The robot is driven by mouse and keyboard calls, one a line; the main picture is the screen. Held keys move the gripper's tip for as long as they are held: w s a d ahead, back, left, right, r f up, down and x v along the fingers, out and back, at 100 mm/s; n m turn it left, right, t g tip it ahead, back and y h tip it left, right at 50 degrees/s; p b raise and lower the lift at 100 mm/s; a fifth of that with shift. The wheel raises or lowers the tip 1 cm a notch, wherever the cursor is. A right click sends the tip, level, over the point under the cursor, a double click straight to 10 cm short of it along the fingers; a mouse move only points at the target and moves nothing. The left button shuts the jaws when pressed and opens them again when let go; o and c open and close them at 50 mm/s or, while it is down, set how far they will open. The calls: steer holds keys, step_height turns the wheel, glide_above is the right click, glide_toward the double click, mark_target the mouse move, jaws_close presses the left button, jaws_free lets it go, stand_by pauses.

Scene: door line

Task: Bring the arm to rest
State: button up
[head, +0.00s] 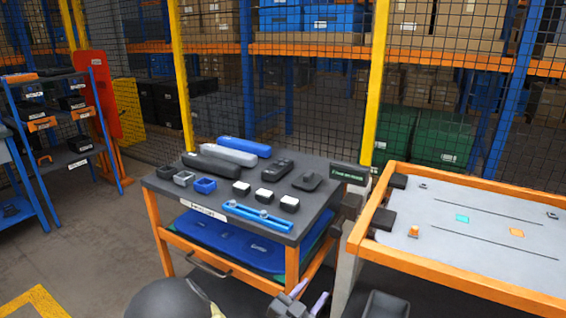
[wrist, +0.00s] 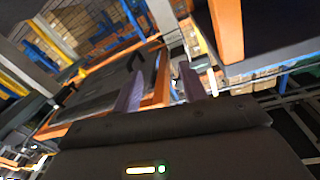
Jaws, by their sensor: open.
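My gripper (head: 311,294) is at the bottom edge of the head view, low in front of the dark-topped workbench (head: 225,190). Only part of it shows there. In the wrist view my gripper (wrist: 158,78) has its two purple fingers apart with nothing between them. The wrist picture is tilted. An orange post (wrist: 227,30) stands beyond the right finger, and an orange-edged surface lies beyond the left one. I cannot tell the exact distance to either. No part of the gripper visibly touches the bench.
The bench holds several dark, white and blue parts and a blue rail (head: 250,216). An orange-framed table (head: 470,210) stands close on the right. A dark open bin (head: 384,304) is at the bottom. A blue shelf cart (head: 70,130) is left. Floor is clear left of the bench.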

step_height(320, 180, down, 5)
steer(key=d+n+g+y, duration=0.2)
steer(key=g+y, duration=0.4)
steer(key=y, duration=0.1)
steer(key=s+d+r+n+g+y, duration=0.2)
steer(key=s+d+r+n+g, duration=0.15)
steer(key=s, duration=0.45)
steer(key=s+d+r+n+g+y, duration=0.2)
steer(key=s+d+r+n+g, duration=0.15)
steer(key=s, duration=0.35)
step_height(320, 180, up, 23)
steer(key=p, duration=2.2)
steer(key=shift+a+f+n+t, duration=0.15)
steer(key=shift+a+n+t, duration=0.15)
steer(key=shift+n+t, duration=0.1)
steer(key=shift+w+f, duration=0.1)
